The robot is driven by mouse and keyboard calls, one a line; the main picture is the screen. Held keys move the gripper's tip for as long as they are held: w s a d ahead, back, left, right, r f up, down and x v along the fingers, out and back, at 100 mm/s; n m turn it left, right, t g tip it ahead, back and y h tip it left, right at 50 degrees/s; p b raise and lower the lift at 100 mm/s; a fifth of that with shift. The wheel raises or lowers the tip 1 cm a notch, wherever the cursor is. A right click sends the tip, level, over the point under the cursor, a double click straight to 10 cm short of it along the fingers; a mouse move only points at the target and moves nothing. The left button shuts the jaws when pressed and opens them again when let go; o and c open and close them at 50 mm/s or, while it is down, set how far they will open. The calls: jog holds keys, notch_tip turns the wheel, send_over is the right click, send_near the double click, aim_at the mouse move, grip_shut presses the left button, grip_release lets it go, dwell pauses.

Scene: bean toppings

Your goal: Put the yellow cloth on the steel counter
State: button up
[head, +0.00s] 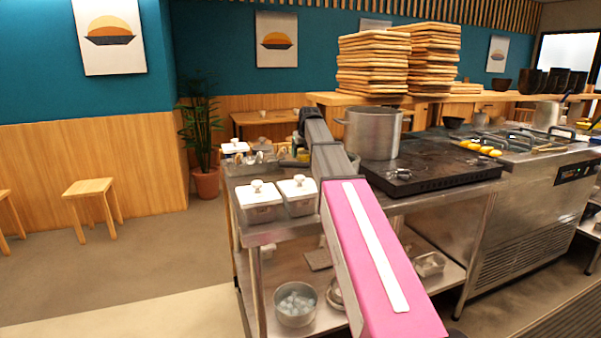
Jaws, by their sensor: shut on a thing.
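My arm reaches forward over the steel counter (228,178), and its dark wrist (303,122) bends down at the far end. My gripper (300,150) is small and mostly hidden beside the grey arm link; its fingers do not show clearly. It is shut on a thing. A small yellowish patch (299,142) shows there, which looks like the yellow cloth; its shape and whether it touches the counter cannot be made out.
Two white lidded containers (278,196) stand at the counter's front left. A large pot (372,133) stands on the black stove (440,165) to the right. Stacked wooden trays (372,65) stand behind. A bowl (295,304) sits on the lower shelf.

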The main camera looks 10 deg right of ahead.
notch_tip(320, 180, down, 7)
jog(key=shift+d+f, duration=0.1)
jog(key=shift+f, duration=0.1)
jog(key=shift+f, duration=0.1)
jog(key=o, duration=1)
jog(key=v, duration=1.2)
